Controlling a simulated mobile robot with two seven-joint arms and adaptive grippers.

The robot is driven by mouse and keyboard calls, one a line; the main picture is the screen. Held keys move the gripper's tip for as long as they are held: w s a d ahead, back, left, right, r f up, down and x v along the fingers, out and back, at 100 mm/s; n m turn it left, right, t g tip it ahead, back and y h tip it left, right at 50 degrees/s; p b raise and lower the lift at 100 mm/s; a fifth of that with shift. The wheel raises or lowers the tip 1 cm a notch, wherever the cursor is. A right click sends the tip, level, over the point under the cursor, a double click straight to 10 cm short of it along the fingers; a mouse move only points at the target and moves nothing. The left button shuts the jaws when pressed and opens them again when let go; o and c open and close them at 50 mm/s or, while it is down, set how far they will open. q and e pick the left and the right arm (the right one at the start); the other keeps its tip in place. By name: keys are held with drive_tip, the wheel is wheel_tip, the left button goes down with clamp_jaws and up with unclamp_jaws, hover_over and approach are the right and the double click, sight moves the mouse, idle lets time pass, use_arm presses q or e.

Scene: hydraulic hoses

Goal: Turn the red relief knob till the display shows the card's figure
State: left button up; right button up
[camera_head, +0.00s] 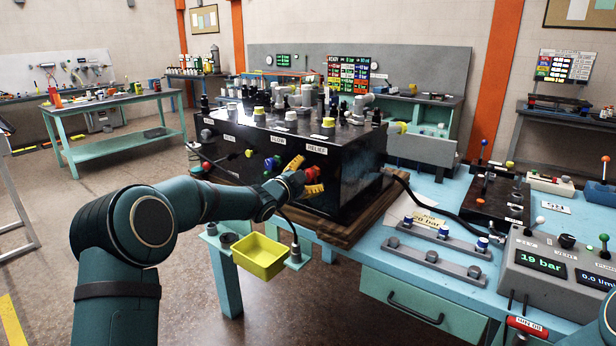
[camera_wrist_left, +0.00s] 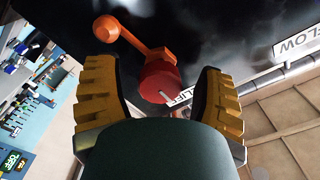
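The red relief knob (camera_wrist_left: 160,82), with an orange ball-ended lever (camera_wrist_left: 135,35), is on the dark panel in the left wrist view. My left gripper (camera_head: 305,176) is at the front of the black hydraulic block, under the RELIEF label (camera_head: 317,149). Its yellow fingers are open on either side of the knob, with a gap showing on both sides. The card (camera_head: 427,219) on the bench appears to read 20 bar. My right gripper is out of view.
The black block (camera_head: 345,185) sits on a wooden base with other coloured knobs to the left. A yellow bin (camera_head: 260,258) hangs below the gripper. A black hose (camera_head: 425,200) and a lever box (camera_head: 495,200) lie to the right.

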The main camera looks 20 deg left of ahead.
use_arm(q)
drive_tip(key=v, duration=1.2)
drive_tip(key=s+d+f+n+g+y, duration=0.1)
drive_tip(key=s+d+f+n+g, duration=0.15)
drive_tip(key=f, duration=0.55)
drive_tip(key=s+d+f+n+g, duration=0.2)
drive_tip(key=s+d+f+n, duration=0.15)
drive_tip(key=f, duration=0.55)
drive_tip(key=s+d+f+n+g+y, duration=0.1)
drive_tip(key=s+d+f+n+g, duration=0.2)
drive_tip(key=f, duration=0.5)
drive_tip(key=s+d+f+n+g, duration=0.2)
drive_tip(key=s+d+f+g, duration=0.2)
drive_tip(key=s+f, duration=0.4)
drive_tip(key=s+d+f+n+g, duration=0.3)
drive_tip(key=s+f, duration=0.5)
drive_tip(key=s, duration=0.8)
drive_tip(key=shift+d+n+g, duration=0.3)
drive_tip(key=shift+d+g, duration=0.05)
drive_tip(key=shift+d, duration=0.15)
